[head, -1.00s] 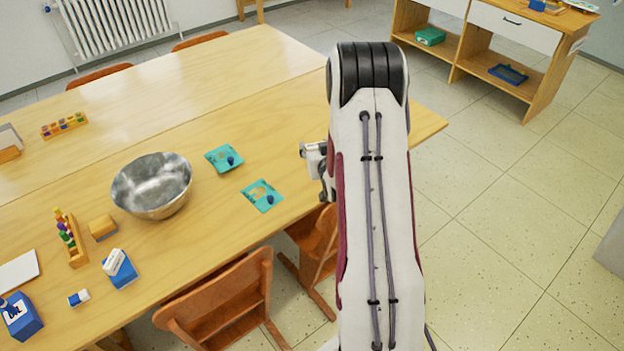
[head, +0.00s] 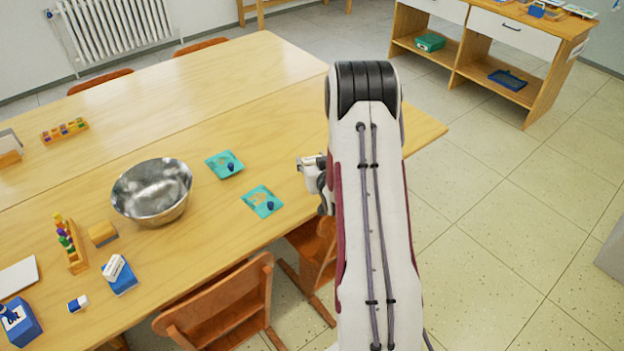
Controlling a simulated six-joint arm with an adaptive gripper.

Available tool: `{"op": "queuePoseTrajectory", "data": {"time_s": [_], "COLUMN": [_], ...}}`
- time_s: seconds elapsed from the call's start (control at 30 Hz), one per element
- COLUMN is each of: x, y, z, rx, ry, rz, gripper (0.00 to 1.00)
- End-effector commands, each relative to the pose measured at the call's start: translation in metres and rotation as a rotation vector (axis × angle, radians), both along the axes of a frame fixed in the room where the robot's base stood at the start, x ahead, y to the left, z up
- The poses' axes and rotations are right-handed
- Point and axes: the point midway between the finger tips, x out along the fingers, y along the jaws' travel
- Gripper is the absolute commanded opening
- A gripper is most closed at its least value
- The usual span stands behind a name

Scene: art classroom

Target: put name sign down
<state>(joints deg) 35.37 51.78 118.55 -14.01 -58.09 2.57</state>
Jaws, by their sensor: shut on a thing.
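My arm stands in the right middle of the head view, over the table's right side. Only a small silver and dark part of the wrist and gripper end (head: 313,172) shows at the arm's left edge, just right of the nearer teal packet. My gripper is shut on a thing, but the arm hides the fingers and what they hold. I cannot make out a name sign in it. At the far left edge a grey-white panel stands in a wooden base (head: 9,157), cut off by the frame; I cannot tell whether it is a sign.
The wooden table (head: 225,85) has a clear back and right end. A metal bowl (head: 152,191) and two teal packets (head: 224,165) (head: 262,201) lie left of my arm. Blocks, a peg rack (head: 70,245) and an eraser-like piece (head: 78,304) are front left. Chairs (head: 220,305) stand at the front edge.

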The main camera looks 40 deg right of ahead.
Motion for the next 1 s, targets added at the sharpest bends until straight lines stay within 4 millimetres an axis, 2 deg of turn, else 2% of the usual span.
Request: {"op": "queuePoseTrajectory", "data": {"time_s": [0.1,0.3,0.77,1.0], "x": [0.000,0.000,0.000,0.000], "y": [0.000,0.000,0.000,0.000], "z": [-0.015,-0.030,-0.034,-0.047], "rx": [0.002,0.001,0.000,0.001], "ry": [0.002,0.002,0.000,0.002], "rz": [0.000,0.000,0.000,0.000], "gripper": [0.27,0.27,0.27,0.27]}}
